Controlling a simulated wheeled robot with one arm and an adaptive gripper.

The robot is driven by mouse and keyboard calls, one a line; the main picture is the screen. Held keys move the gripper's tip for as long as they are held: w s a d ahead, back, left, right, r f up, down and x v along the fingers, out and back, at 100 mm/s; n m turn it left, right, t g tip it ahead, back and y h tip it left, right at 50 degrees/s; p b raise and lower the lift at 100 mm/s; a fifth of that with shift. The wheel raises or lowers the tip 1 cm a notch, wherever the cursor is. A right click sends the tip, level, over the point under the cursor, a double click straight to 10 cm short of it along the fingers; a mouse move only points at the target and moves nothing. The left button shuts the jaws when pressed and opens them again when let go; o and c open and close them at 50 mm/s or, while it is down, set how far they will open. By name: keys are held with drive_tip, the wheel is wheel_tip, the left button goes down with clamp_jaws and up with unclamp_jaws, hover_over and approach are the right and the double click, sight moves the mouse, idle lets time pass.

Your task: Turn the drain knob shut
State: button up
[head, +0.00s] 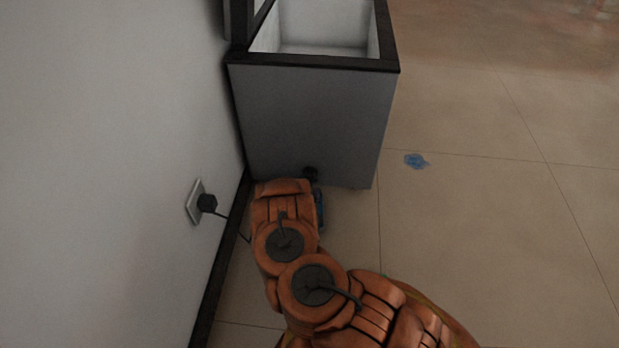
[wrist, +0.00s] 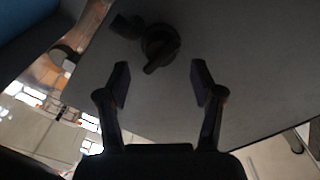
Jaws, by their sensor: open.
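The drain knob (wrist: 160,48) is a dark round knob with a raised grip bar, on the grey side of the chest freezer (wrist: 230,70). In the wrist view my gripper (wrist: 160,85) is open and empty, with its two fingers apart. The knob shows beyond the fingertips, between them and a little higher in the picture. I see no contact. In the head view a small dark knob (head: 310,173) shows low on the freezer's front face (head: 310,120), right beside my arm. My arm hides most of my gripper there.
The freezer stands open at the top, with a pale, empty-looking inside (head: 320,28). A wall outlet with a black plug (head: 207,203) and cord is on the left wall. The floor to the right is clear.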

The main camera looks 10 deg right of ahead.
sight(310, 181)
drive_tip(key=shift+b+x, duration=0.4)
drive_tip(key=shift+x, duration=2)
drive_tip(key=c, duration=1.1)
